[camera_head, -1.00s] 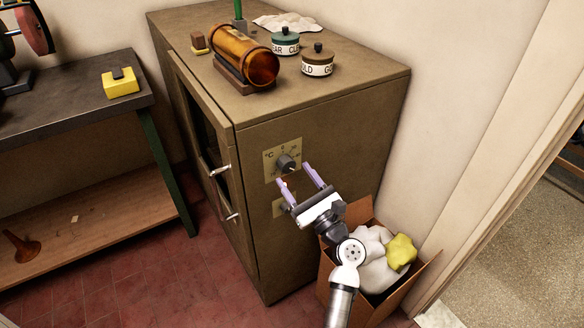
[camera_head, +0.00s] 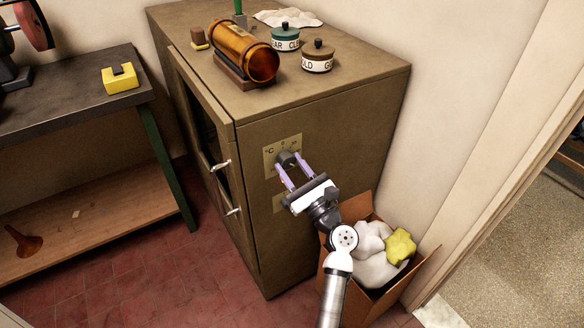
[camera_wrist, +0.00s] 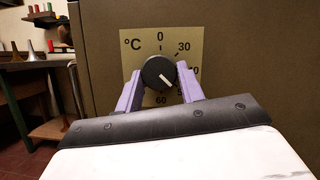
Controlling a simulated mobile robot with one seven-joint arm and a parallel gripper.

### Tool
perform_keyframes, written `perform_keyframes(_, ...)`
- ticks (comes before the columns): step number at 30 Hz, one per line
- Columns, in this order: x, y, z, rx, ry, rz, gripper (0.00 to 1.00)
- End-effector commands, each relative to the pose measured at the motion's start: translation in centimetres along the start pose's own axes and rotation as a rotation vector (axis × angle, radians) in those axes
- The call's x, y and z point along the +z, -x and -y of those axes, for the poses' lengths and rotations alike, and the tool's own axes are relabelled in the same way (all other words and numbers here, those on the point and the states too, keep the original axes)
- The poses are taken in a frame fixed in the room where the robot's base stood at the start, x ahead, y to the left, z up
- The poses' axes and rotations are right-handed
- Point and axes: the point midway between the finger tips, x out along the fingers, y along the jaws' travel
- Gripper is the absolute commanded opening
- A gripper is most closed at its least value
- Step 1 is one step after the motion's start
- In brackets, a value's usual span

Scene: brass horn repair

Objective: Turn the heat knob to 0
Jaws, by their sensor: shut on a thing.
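The heat knob (camera_wrist: 158,73) is a round black dial with a white pointer line. It sits on a pale °C scale plate (camera_wrist: 129,62) on the side of the brown cabinet (camera_head: 330,120). In the wrist view, 0 is at the top of the scale, 30 at upper right and 60 at the bottom. The pointer line slants down and to the right, between 60 and the partly hidden numbers at lower right. My gripper (camera_head: 288,165) has its two purple fingers on either side of the knob (camera_head: 285,158), shut on it. The fingers hide part of the scale.
A second small plate (camera_head: 279,203) is below the scale. An open cardboard box (camera_head: 411,275) with white and yellow cloths stands beside the cabinet, under my arm. The cabinet door has metal handles (camera_head: 221,166). A workbench (camera_head: 60,108) is at left.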

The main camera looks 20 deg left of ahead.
Motion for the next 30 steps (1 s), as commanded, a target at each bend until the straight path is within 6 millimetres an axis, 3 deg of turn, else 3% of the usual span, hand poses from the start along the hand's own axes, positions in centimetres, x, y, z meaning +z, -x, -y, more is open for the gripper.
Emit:
perform_keyframes(11,-0.17,0.11,0.2,0.051,0.129,0.001,0.15)
perform_keyframes(30,0.17,-0.02,0.73,0.277,0.672,0.001,0.15)
